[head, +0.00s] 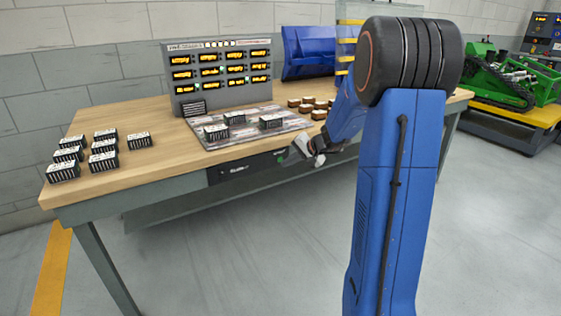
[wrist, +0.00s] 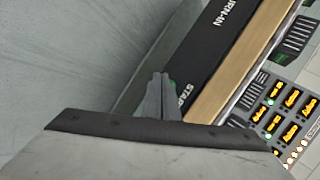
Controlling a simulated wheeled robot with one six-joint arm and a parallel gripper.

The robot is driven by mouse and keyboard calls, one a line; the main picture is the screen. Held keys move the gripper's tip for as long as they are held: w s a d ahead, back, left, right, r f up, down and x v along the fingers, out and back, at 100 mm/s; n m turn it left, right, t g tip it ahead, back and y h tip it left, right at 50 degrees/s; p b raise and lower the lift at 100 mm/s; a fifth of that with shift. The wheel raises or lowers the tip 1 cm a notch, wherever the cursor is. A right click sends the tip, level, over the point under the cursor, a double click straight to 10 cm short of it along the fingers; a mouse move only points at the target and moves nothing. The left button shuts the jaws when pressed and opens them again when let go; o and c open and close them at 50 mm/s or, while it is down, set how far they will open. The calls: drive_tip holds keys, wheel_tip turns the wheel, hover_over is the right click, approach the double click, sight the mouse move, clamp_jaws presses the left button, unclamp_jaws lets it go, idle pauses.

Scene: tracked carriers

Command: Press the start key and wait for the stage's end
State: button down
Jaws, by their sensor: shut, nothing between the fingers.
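A black panel (head: 245,168) is fixed under the front edge of the workbench. In the wrist view the panel (wrist: 205,55) carries white lettering, "START" and what looks like part of "BURN-IN". The small green start key (head: 280,156) is at its right end. My gripper (head: 291,159) is just right of the key, in front of the bench edge. In the wrist view my gripper (wrist: 158,78) is shut and empty, and its fingertips partly cover the green key (wrist: 173,84). I cannot tell whether they touch it.
A grey display unit (head: 218,82) with orange and green lit fields stands on the bench. Before it, a patterned board (head: 245,136) bears three black-and-white modules. Several more modules (head: 103,146) stand at left. Brown blocks (head: 307,103) and a blue bin (head: 308,52) are at right.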

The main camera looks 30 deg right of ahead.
drive_tip(key=shift+s, duration=0.2)
drive_tip(key=s, duration=0.4)
drive_tip(key=shift+s+d, duration=0.1)
drive_tip(key=shift+s, duration=0.25)
idle(0.9)
drive_tip(key=s+a+r+n+g, duration=0.2)
drive_tip(key=s+a+r+n, duration=0.1)
drive_tip(key=s+a, duration=0.55)
drive_tip(key=s+a+r+n+g, duration=0.1)
drive_tip(key=s+a+r+n, duration=0.2)
drive_tip(key=s+a, duration=0.5)
drive_tip(key=s+a+n+h, duration=0.1)
drive_tip(key=s+n+h, duration=0.1)
drive_tip(key=s, duration=0.8)
drive_tip(key=s+a+n+g+h, duration=0.1)
drive_tip(key=s+n+h, duration=0.1)
drive_tip(key=s, duration=0.9)
drive_tip(key=shift+a+n, duration=0.3)
drive_tip(key=shift+a, duration=0.05)
